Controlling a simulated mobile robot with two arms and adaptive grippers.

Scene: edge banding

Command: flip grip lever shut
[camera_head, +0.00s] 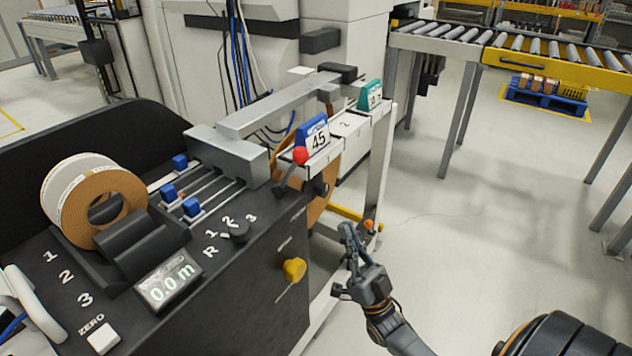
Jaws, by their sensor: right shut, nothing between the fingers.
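A lever with a red ball knob (300,156) stands up at the right end of the black machine, beside the blue "45" sign. It looks like the grip lever, though I cannot be sure. A yellow knob (294,270) sits on the machine's side face, next to a slot. My right gripper (349,246) is shut and empty, in front of the machine's right side. It is below and to the right of the red knob, apart from it. A small orange-red knob (369,225) shows just beyond my right gripper. My left gripper is not in view.
The black machine (240,300) carries a brown edge-band roll (104,207), blue clamps on rods (191,207), a rotary selector (236,231) and a display reading 0.0 m (168,284). A roller conveyor (440,43) stands at the back right. The floor on the right is open.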

